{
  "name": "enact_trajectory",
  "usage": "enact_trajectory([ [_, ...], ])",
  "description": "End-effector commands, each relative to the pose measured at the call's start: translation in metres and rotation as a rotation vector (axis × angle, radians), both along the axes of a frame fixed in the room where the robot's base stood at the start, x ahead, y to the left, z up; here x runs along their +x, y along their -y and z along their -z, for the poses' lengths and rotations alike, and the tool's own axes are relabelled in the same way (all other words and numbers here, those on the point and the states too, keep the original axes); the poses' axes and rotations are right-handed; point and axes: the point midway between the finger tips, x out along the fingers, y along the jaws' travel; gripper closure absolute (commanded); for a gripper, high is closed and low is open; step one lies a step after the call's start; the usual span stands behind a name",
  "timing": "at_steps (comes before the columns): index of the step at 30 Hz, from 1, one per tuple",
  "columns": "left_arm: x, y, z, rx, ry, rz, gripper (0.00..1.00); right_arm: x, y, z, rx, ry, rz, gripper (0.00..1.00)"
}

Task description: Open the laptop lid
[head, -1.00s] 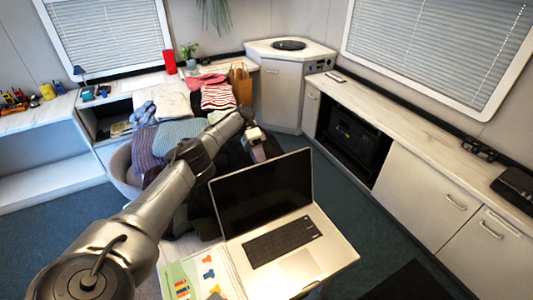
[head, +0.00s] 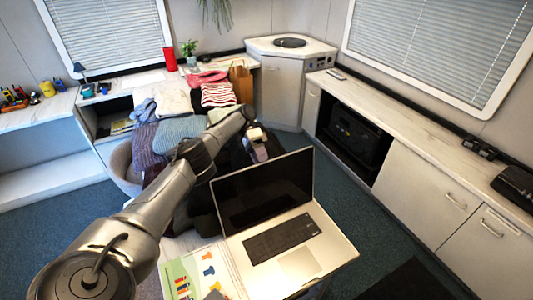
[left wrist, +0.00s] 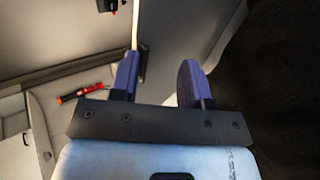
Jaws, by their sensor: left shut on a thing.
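My right gripper is not in view.
Folded clothes (head: 180,130) are heaped behind the lid. A coloured sheet (head: 200,272) lies left of the laptop. A long counter (head: 415,140) with cabinets runs along the right. A red-and-black tool (left wrist: 80,93) shows in the left wrist view.

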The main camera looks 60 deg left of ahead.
Motion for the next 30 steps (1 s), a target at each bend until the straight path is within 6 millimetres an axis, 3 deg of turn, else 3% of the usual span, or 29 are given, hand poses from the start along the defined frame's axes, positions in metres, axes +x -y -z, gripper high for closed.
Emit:
enact_trajectory([
  [4,0.001,0.000,-0.009,0.008,-0.004,0.003,0.68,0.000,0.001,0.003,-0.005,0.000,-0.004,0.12],
  [9,0.001,-0.004,-0.040,0.009,0.001,0.002,0.68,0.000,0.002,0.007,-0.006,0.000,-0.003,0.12],
  [16,0.009,0.019,-0.054,0.005,0.001,0.003,0.68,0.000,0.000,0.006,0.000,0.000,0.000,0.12],
  [30,0.037,0.085,-0.096,0.003,0.006,0.003,0.68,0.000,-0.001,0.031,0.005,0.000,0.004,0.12],
])
